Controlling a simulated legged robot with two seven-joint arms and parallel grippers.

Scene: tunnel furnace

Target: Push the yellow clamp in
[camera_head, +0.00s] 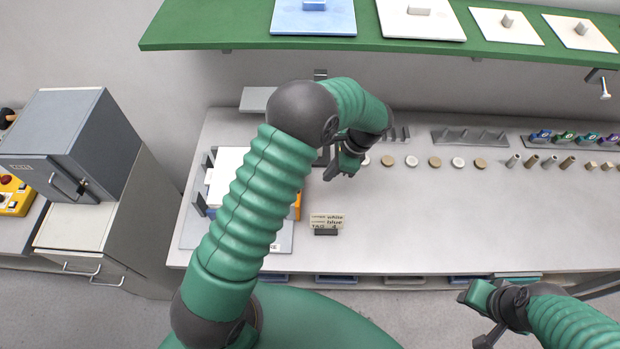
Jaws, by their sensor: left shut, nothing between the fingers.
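A yellow-orange piece (297,206), probably the yellow clamp, shows just right of my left forearm, at the edge of a fixture (283,240) on the bench. Most of it is hidden behind my arm, so I cannot tell how far in it sits. My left gripper (331,174) is shut and empty, pointing down over the bench, up and right of the yellow piece and apart from it. My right gripper (474,316) is at the lower right, in front of the bench edge, far from the clamp. Its finger opening is unclear.
A small label sign (326,222) stands right of the fixture. Several round discs (435,162) and small cylinders line the bench (420,220) behind a clear front area. A green shelf (370,40) hangs above. A grey furnace box (75,135) stands left.

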